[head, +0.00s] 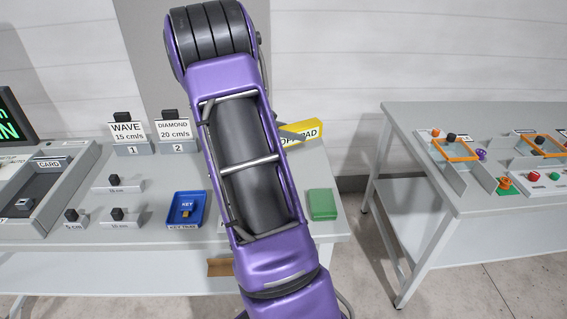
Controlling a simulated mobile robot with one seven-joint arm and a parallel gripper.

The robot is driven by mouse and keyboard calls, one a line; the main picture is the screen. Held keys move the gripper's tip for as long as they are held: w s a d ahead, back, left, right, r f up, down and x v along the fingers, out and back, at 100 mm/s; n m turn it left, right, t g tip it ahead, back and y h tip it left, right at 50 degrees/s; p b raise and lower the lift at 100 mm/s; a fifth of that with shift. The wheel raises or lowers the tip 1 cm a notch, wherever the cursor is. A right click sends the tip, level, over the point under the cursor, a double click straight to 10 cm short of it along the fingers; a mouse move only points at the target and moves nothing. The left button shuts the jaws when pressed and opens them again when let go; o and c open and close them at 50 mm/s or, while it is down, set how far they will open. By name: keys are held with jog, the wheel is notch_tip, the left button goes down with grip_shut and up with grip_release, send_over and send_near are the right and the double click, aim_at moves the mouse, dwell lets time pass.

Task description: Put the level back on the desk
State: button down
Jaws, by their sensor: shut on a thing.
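My purple arm crosses the middle of the head view, and my gripper does not show; the arm may hide it. I cannot make out the level for certain in this view. The grey desk (120,235) runs from the left edge to just right of my arm. A green block (322,204) lies at the desk's right end.
A blue key tray (176,222) and several black knobs stand left of my arm. Signs "WAVE" (127,132) and "DIAMOND" (173,129) stand behind. A brown piece (219,268) shows below the desk's front edge. A second table (470,190) stands right, past a floor gap.

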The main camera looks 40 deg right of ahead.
jog(key=shift+w+d+f+b, duration=0.1)
jog(key=shift+w+d+b, duration=0.15)
jog(key=shift+b, duration=0.15)
jog(key=shift+w+n+t+b, duration=0.15)
jog(key=shift+n+t+b, duration=0.45)
jog(key=shift+t+b, duration=0.1)
jog(key=n+t+b, duration=0.2)
jog(key=shift+w+a+n+t+h+b, duration=0.2)
jog(key=shift+n+t+h+b, duration=0.1)
jog(key=shift+n+t+b, duration=0.1)
jog(key=shift+a+f+b, duration=0.1)
jog(key=shift+f+b, duration=0.2)
jog(key=shift+n+t, duration=0.3)
notch_tip(320, 180, down, 9)
jog(key=b, duration=0.3)
jog(key=shift+w+f, duration=0.1)
jog(key=shift+f, duration=0.15)
jog(key=shift+c, duration=1.6)
grip_release()
